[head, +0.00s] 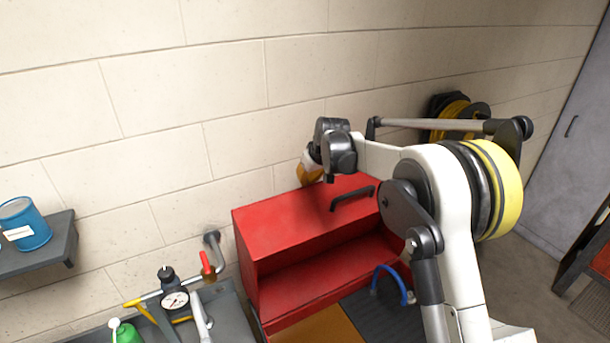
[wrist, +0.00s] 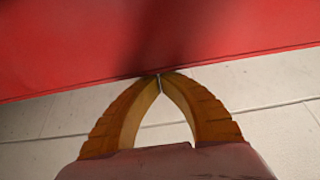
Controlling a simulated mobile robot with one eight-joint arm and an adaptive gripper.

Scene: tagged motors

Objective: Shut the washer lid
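The red washer (head: 305,287) stands against the wall in the head view. Its lid seems to be the red upper panel (head: 290,217) with a black bar handle (head: 352,198). I cannot tell the lid's exact angle. My gripper (head: 309,172) is at the back edge of the panel, near the wall, its orange fingers pointing down. In the wrist view my gripper (wrist: 160,76) has its fingertips together with nothing between them, at the edge of a red surface (wrist: 80,40). Contact is unclear.
A grey sink or bench with a gauge (head: 175,300) and a green bottle (head: 125,331) is at lower left. A blue can (head: 24,224) stands on a shelf (head: 45,256). A hose reel (head: 455,112) hangs behind my arm.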

